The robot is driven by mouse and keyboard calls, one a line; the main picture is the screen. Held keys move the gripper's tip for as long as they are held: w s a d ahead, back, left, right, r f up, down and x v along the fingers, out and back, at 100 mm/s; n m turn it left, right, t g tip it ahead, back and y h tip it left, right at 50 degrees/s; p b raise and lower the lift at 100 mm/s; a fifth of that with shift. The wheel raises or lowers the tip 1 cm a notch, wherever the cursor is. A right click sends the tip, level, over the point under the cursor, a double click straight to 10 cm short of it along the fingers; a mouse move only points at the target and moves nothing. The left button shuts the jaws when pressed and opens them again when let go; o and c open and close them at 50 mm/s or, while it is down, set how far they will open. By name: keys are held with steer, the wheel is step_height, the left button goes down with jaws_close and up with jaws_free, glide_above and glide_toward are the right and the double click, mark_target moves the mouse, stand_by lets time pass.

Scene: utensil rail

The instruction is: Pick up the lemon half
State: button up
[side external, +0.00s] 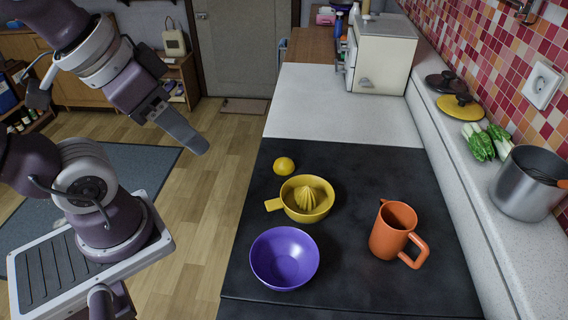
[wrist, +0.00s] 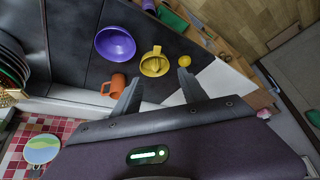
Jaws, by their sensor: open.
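The yellow lemon half (side external: 284,166) lies on the dark mat, just behind the yellow citrus juicer (side external: 320,208). In the wrist view the lemon half (wrist: 185,61) shows beyond the tip of the right finger, and the juicer (wrist: 153,66) is to its left. My gripper (side external: 200,148) is raised over the floor side of the counter, to the left of the lemon half and apart from it. In the wrist view my gripper (wrist: 158,82) has its two fingers spread with nothing between them.
A purple bowl (side external: 284,258) and an orange jug (side external: 390,232) stand on the dark mat (side external: 345,275) near the juicer. A metal pot (side external: 525,185) and green vegetables (side external: 480,143) are on the right ledge.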

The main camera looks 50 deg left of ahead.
steer(key=o, duration=0.3)
steer(key=n+g, duration=0.6)
steer(key=n, duration=1.6)
glide_above(284, 159)
steer(key=f, duration=1.9)
steer(key=shift+s, duration=0.25)
steer(key=f, duration=0.7)
steer(key=shift+w+f, duration=0.3)
steer(key=shift+f, duration=0.05)
